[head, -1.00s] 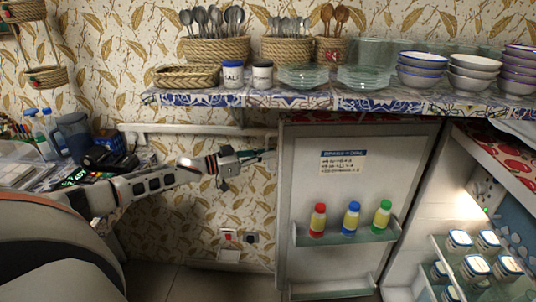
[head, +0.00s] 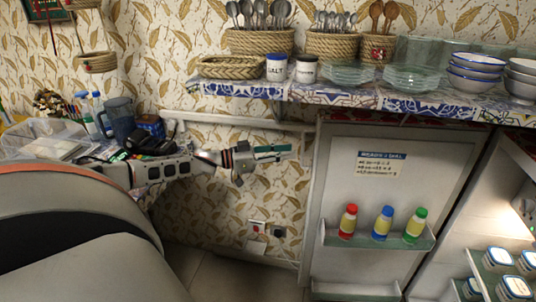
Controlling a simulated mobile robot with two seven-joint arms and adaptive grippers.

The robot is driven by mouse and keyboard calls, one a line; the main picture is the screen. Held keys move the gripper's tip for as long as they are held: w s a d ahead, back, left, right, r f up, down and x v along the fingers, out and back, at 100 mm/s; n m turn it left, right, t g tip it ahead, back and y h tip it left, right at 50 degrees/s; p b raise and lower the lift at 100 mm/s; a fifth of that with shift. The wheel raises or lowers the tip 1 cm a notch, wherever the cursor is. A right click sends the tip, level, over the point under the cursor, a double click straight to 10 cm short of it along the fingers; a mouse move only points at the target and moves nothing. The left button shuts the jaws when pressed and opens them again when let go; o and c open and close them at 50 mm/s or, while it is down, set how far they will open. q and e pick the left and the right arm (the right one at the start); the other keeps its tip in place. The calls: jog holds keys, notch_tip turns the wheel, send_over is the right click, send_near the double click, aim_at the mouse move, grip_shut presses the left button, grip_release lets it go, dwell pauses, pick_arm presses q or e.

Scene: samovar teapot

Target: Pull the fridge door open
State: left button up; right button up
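The fridge door (head: 400,191) stands wide open at right of centre, with its inner side facing me. Its shelf (head: 375,241) holds a red-capped, a blue-capped and a green-capped bottle. A label (head: 381,163) is on its upper part. The lit fridge interior (head: 480,235) shows at the right edge. My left gripper (head: 279,152) is left of the door's free edge, with a gap of wallpaper between them, and holds nothing that I see. Its fingers are seen from the side, so their opening is unclear. The door's outer side and handle are hidden. My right gripper is out of view.
A tiled shelf (head: 330,97) above the door carries baskets, jars, plates and bowls. A pipe (head: 240,119) runs along the wall behind my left arm. A cluttered counter with a blue jug (head: 118,119) is at left. The floor (head: 225,275) below the gripper looks clear.

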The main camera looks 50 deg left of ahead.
pick_arm(q)
jog(key=v, duration=0.6)
dwell(0.7)
jog(key=s+d+f+n+g+y+p, duration=0.1)
jog(key=s+d+f+y+p, duration=0.1)
jog(key=s+d+f, duration=0.5)
jog(key=s+d+f+y+p, duration=0.1)
jog(key=s+d+f+p, duration=0.15)
jog(key=d+f, duration=0.85)
jog(key=s+d+f+g+y+p, duration=0.1)
jog(key=s+d+f+g, duration=0.1)
jog(key=s+d, duration=0.6)
jog(key=s+d+f+g+y+p, duration=0.1)
jog(key=s+d+f+y, duration=0.1)
jog(key=s+d+f, duration=0.3)
jog(key=s+d, duration=0.4)
jog(key=shift+n+g+y+p, duration=0.3)
jog(key=shift+n+g+p, duration=0.05)
jog(key=shift+n+g, duration=0.05)
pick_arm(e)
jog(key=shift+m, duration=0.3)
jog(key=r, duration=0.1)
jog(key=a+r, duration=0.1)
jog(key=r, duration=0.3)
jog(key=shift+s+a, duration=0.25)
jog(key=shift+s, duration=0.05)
pick_arm(q)
jog(key=shift+s, duration=0.1)
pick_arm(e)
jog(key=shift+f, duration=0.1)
